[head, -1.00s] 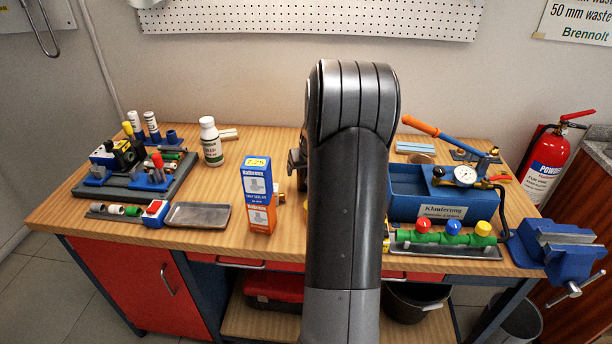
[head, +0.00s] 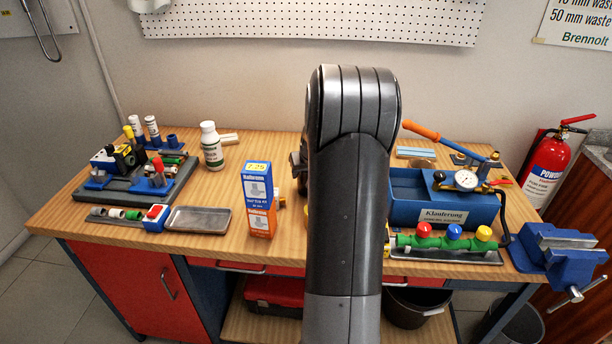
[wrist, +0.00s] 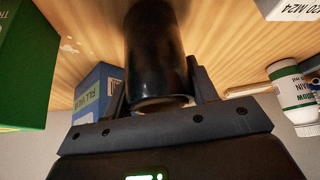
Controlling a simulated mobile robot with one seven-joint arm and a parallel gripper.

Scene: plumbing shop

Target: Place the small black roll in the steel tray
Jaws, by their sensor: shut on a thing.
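The small black roll (wrist: 155,55) is a dark, glossy cylinder in the wrist view. My gripper (wrist: 160,85) is shut on it, with one finger on each side. The roll hides part of the wooden bench top behind it. The steel tray (head: 198,219) is a shallow grey rectangle at the front left of the bench in the head view, and its floor looks empty. In the head view my arm hides the roll and most of my gripper. The tray is not seen in the wrist view.
A blue and orange box (head: 258,200) stands upright right of the tray. A white bottle (head: 211,146) stands behind it. A blue test pump (head: 440,208) stands at right.

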